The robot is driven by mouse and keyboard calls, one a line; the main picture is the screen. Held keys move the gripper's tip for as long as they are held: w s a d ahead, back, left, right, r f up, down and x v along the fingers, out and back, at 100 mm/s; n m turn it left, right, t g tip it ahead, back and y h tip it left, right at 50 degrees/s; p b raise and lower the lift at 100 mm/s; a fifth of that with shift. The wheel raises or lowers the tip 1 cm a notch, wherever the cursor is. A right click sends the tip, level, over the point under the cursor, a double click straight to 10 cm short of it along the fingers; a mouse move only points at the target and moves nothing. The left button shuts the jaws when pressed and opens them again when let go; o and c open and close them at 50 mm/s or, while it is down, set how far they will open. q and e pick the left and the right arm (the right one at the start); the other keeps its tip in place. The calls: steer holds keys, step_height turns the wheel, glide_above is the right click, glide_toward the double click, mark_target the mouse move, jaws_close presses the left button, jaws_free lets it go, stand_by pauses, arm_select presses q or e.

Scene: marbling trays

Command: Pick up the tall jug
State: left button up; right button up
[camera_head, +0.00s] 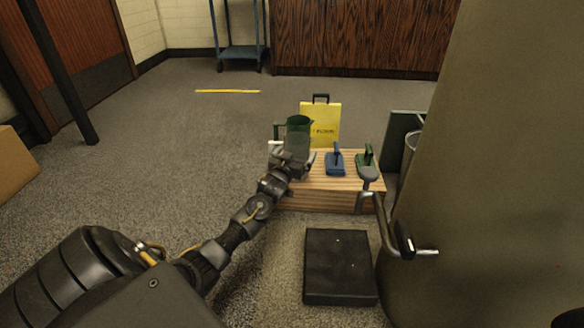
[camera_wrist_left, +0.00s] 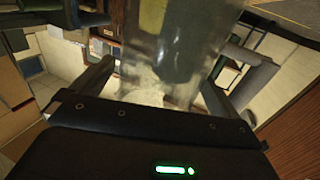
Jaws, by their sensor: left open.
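The tall jug (camera_head: 298,124) is dark green and see-through in the head view. It stands upright at the left end of a low wooden crate, with its handle on the left. My left gripper (camera_head: 294,160) is in front of its lower part and hides its base. In the left wrist view the clear wall of the jug (camera_wrist_left: 172,45) fills the space between the two open fingers, one on each side. I cannot tell whether either finger touches it. My right gripper is not in view.
On the wooden crate (camera_head: 318,200) are a blue tool (camera_head: 335,164) and a green-and-grey tool (camera_head: 367,170), right of the jug. A yellow bag (camera_head: 325,122) stands behind. A black box (camera_head: 340,268) lies in front.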

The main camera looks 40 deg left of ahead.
arm_select(q)
steer(key=shift+w+a, duration=0.2)
steer(key=shift+w, duration=0.25)
steer(key=c, duration=0.9)
steer(key=shift+c, duration=0.5)
steer(key=shift+r, duration=0.2)
